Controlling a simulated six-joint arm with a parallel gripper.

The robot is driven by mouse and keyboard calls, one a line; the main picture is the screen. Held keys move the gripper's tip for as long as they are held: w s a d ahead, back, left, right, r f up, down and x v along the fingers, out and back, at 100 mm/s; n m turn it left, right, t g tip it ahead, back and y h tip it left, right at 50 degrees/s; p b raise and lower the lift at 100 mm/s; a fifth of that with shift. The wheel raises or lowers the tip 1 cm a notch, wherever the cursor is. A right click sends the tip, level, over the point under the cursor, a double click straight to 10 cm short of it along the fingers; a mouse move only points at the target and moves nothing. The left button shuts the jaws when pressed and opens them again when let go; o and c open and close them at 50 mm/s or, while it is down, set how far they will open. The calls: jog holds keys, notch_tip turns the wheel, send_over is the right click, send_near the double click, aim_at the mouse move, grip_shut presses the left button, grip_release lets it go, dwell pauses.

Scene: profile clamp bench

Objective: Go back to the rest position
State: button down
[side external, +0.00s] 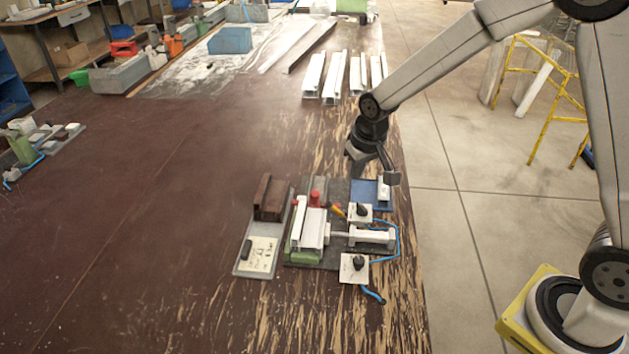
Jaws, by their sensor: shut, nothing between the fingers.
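My gripper (372,168) is shut and empty. It hangs above the back right part of the clamp fixture (305,258), over the blue plate (366,194), with no visible contact. The fixture is a dark base on the bench with a white profile piece (312,229), red knobs (315,197) and a white cylinder (370,236). Two white switch boxes (354,269) with black knobs sit at its right side. The fingertips are small and dark here, so their fine detail is hard to see.
A grey plate (243,270) with a dark brown block (271,197) lies left of the fixture. Several white profiles (333,76) lie farther back. A blue hose (372,294) runs at the right.

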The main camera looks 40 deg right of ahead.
jog(key=s+n, duration=0.1)
jog(key=s, duration=1.6)
jog(key=shift+d+r+n, duration=0.15)
jog(key=shift+d+n, duration=0.15)
jog(key=shift+d, duration=0.1)
